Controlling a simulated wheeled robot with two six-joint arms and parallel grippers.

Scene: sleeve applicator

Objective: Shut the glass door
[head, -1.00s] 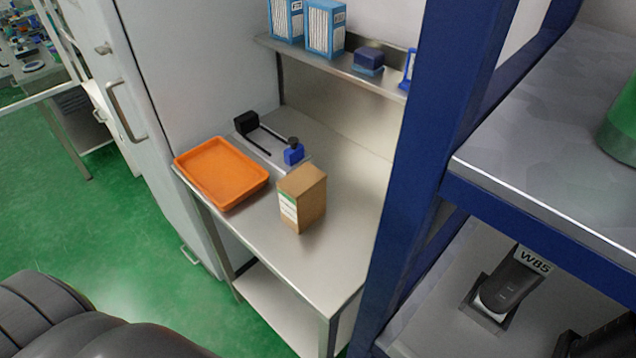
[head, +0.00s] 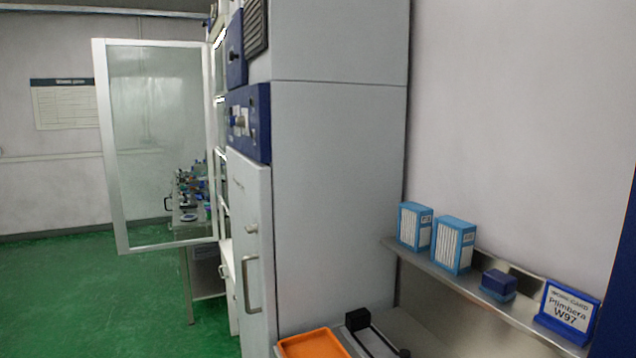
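The glass door (head: 158,140) stands open in the head view, at the left. It has a pale metal frame around a clear pane and swings out to the left from the tall grey machine (head: 338,200). Its right edge is near the machine's front, where the opening is seen only edge-on. A worktop with small items shows through the pane. Neither of my grippers is in view.
A steel bench with an orange tray (head: 314,344) stands at the bottom right. A shelf above it holds two blue-white boxes (head: 453,245), a small dark blue block (head: 498,284) and a sign (head: 567,312). Green floor (head: 70,300) is clear at the left.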

